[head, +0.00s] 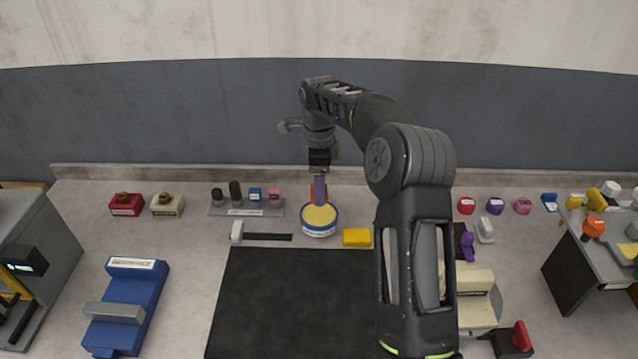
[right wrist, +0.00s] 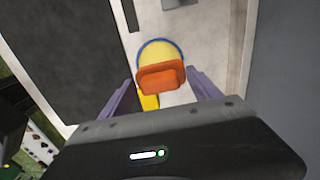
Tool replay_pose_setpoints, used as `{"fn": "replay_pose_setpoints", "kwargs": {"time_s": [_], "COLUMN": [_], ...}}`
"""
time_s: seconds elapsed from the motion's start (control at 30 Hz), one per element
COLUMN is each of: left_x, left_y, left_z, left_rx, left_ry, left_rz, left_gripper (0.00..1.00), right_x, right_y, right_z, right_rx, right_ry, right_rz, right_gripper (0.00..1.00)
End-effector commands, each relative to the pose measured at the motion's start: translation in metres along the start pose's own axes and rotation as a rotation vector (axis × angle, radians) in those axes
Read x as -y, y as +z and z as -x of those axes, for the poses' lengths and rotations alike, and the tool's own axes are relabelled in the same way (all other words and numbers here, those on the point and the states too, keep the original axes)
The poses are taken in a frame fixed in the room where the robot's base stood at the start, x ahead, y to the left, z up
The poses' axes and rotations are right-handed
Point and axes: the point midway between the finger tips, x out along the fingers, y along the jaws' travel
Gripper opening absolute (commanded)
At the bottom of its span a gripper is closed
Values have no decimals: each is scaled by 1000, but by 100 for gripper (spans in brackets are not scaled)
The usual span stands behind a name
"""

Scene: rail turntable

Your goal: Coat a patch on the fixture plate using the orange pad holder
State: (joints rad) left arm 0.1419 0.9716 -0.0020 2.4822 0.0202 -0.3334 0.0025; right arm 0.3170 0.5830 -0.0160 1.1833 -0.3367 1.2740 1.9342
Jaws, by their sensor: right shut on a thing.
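My right gripper (head: 319,199) points down over a round dish (head: 319,232) with a blue and white side and yellow contents. It is shut on the orange pad holder (head: 326,188), mostly hidden behind the purple fingers in the head view. In the right wrist view the holder (right wrist: 161,77) sits between the fingers, in front of the yellow dish (right wrist: 158,50). I cannot tell whether its pad touches the yellow contents. I cannot tell for sure which thing is the fixture plate. My left gripper is out of view.
A black mat (head: 290,305) lies clear in the middle. A yellow block (head: 357,237) is right of the dish. A blue fixture (head: 128,310) stands at left and a cream block (head: 470,290) at right, partly behind my arm. A grey tray (head: 246,209) holds several small items.

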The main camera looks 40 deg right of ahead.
Motion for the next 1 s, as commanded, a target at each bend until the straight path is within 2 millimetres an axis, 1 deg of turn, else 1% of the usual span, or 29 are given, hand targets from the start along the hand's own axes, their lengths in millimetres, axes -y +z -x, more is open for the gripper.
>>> {"fn": "replay_pose_setpoints", "kwargs": {"time_s": [0.17, 0.4, 0.6, 0.73, 1.0], "left_x": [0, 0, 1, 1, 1], "left_y": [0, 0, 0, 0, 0], "left_z": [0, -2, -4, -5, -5], "left_rx": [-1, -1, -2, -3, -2], "left_ry": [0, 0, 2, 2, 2], "left_rz": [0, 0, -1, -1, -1], "left_gripper": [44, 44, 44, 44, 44], "right_x": [0, 0, -1, 0, 0], "right_y": [0, 0, 0, 0, 0], "right_z": [-11, -36, -53, -57, -58], "right_rx": [-1, 0, 0, 0, 0], "right_ry": [1, 2, 2, 0, 0], "right_rz": [0, -2, 0, 0, 0], "right_gripper": [40, 40, 40, 40, 40]}}
